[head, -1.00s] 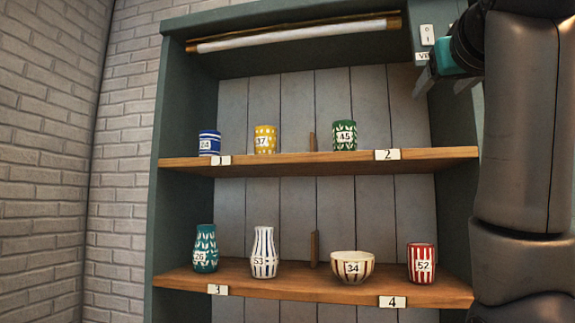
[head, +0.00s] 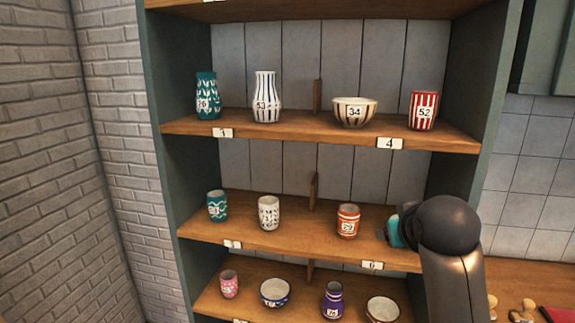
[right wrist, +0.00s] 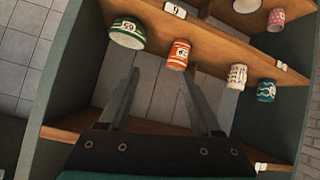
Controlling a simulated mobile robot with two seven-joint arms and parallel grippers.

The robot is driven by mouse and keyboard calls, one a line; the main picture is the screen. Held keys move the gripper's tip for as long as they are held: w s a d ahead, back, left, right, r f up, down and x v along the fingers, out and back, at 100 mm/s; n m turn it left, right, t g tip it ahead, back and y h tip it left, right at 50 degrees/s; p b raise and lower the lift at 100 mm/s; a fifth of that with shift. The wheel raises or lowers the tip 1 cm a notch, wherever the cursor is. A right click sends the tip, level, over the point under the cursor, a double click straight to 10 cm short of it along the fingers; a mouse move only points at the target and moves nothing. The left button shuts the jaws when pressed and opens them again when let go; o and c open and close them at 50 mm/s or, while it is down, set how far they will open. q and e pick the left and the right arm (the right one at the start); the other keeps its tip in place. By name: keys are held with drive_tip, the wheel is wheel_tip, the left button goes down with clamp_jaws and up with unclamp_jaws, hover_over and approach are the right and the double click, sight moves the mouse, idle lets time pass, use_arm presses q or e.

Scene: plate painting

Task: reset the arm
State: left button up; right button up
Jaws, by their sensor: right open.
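My right gripper (right wrist: 159,82) is open and empty in the right wrist view, its two dark fingers apart over bare back boards. In the head view my right arm comes in at the lower right, and its wrist covers the right end of the third visible shelf (head: 380,252). There an orange cup (head: 347,221) stands left of the gripper. It also shows in the right wrist view (right wrist: 179,54), beside a green bowl (right wrist: 127,31) that my arm hides in the head view. My left gripper is not in view.
Upper shelf (head: 300,133) holds a teal vase (head: 207,95), a striped vase (head: 265,97), a striped bowl (head: 354,112) and a red striped cup (head: 423,110). Below are a teal cup (head: 217,206), a white cup (head: 268,213) and several vessels on the lowest shelf. Small upright dividers split the shelves.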

drive_tip(key=s+a+f+g, duration=0.1)
drive_tip(key=s+f+g, duration=0.1)
drive_tip(key=s+f, duration=0.5)
drive_tip(key=s+a+f+g, duration=0.1)
drive_tip(key=s+f, duration=0.4)
drive_tip(key=f, duration=0.5)
drive_tip(key=s+a+f+g+y, duration=0.1)
drive_tip(key=s+f, duration=0.2)
drive_tip(key=s, duration=0.3)
drive_tip(key=s+f+n+g, duration=0.1)
drive_tip(key=s+f+g, duration=0.15)
drive_tip(key=s, duration=0.45)
drive_tip(key=s+a+f+g+y, duration=0.1)
drive_tip(key=s+f, duration=0.3)
drive_tip(key=s, duration=0.2)
wheel_tip(320, 180, down, 30)
drive_tip(key=s+g+b, duration=0.1)
drive_tip(key=s+b, duration=0.2)
drive_tip(key=b, duration=0.4)
drive_tip(key=s+d+f+g+b, duration=0.1)
drive_tip(key=s+f+b, duration=0.3)
drive_tip(key=s+f, duration=1)
wheel_tip(320, 180, down, 3)
drive_tip(key=shift+s+d+f+n+b, duration=0.15)
drive_tip(key=shift+s+d+n+b, duration=0.2)
drive_tip(key=shift+d, duration=0.35)
drive_tip(key=shift+c, duration=1.2)
drive_tip(key=shift+s, duration=0.2)
